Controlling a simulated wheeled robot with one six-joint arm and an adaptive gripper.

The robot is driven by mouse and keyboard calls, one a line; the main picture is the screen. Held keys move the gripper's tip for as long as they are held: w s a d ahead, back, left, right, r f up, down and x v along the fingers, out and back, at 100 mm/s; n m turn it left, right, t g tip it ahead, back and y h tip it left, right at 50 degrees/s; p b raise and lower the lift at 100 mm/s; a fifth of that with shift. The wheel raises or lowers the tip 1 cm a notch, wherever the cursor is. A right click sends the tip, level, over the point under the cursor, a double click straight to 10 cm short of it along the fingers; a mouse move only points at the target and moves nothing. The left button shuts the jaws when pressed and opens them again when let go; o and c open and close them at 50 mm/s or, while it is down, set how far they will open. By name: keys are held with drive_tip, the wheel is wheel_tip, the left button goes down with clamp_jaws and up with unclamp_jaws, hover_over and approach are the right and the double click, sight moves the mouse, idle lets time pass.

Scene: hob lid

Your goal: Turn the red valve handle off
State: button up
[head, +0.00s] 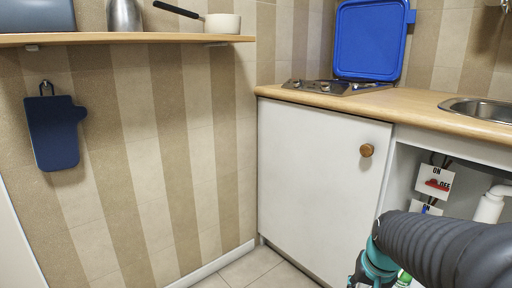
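The red valve handle (437,184) is small in the head view, at the right, inside the open space under the counter. It sits on a white plate (430,173) marked ON at the top and OFF at the right. The handle seems to lie roughly sideways, but it is too small to tell its exact setting. A second plate with a blue handle (424,209) is just below, partly hidden by my arm. My dark ribbed arm and its teal part come in at the lower right, in front of the cabinet. My gripper's fingertips are not in view.
A white cabinet door (318,173) with a round wooden knob (367,150) stands left of the open space. A white pipe (489,206) is right of the plates. The wooden counter (410,103) runs above, with a hob (325,87) and blue lid (369,40).

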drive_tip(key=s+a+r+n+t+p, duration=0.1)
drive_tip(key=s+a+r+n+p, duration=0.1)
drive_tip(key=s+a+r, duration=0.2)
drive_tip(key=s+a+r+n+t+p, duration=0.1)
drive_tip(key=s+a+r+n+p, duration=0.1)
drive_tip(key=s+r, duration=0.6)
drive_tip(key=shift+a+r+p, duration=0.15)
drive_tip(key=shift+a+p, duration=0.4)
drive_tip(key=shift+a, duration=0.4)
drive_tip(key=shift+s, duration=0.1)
